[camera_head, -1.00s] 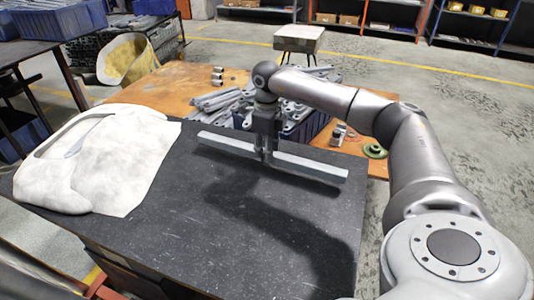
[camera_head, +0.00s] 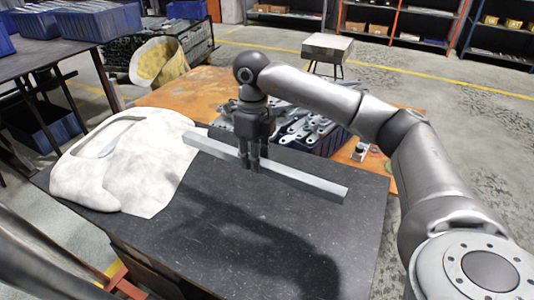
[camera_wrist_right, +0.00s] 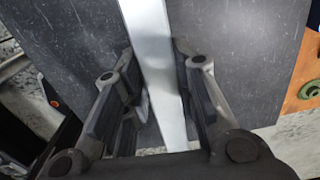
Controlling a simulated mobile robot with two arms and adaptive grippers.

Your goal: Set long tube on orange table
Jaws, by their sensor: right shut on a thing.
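The long tube (camera_head: 300,180) is a straight, light-grey square bar, held above the dark table top (camera_head: 290,225). My right gripper (camera_head: 250,168) points down and is shut on the tube near its middle. In the right wrist view the tube (camera_wrist_right: 155,55) runs between the two fingers (camera_wrist_right: 158,100). The orange table (camera_head: 170,95) stands behind the dark table, with a worn wooden top. My left gripper is not in view.
A white moulded shell (camera_head: 130,165) covers the left part of the dark table. A blue crate (camera_head: 326,146) full of metal brackets (camera_head: 300,125) takes up the middle of the orange table. The orange top's left part looks clear.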

